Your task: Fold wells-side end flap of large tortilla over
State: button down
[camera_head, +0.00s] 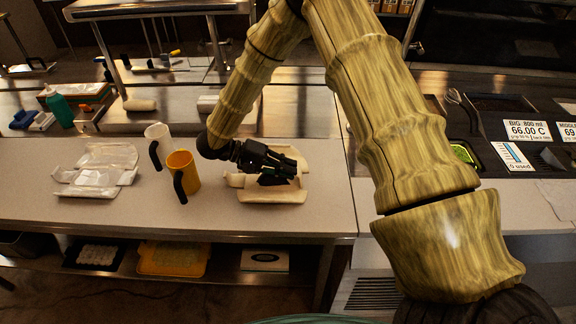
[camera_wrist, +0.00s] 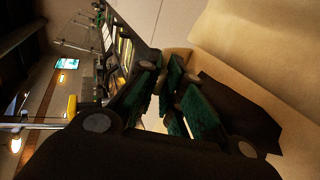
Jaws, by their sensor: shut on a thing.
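The large tortilla (camera_head: 275,195) is a pale sheet with raised, folded edges, lying on the grey counter left of my upper arm. My gripper (camera_head: 277,173) is low over its middle and right part, pointing right. In the wrist view my gripper (camera_wrist: 171,85) has its green-padded fingers close together at the tortilla's edge. The tortilla fills the upper right of that view (camera_wrist: 232,65) as a broad tan surface. The fingers are shut on a flap of the tortilla, though the pinched part is mostly hidden by them. My gripper also hides the tortilla's centre.
A second pale wrapped item (camera_head: 98,170) lies farther left. Dark wells (camera_head: 463,153) with price signs (camera_head: 527,129) are at the right. The counter's front strip is clear.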

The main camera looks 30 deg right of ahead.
jog(key=shift+w+r, duration=0.1)
jog(key=c, duration=1.5)
grip_release()
jog(key=shift+w, duration=0.1)
jog(key=shift+c, duration=0.2)
jog(key=v, duration=1.2)
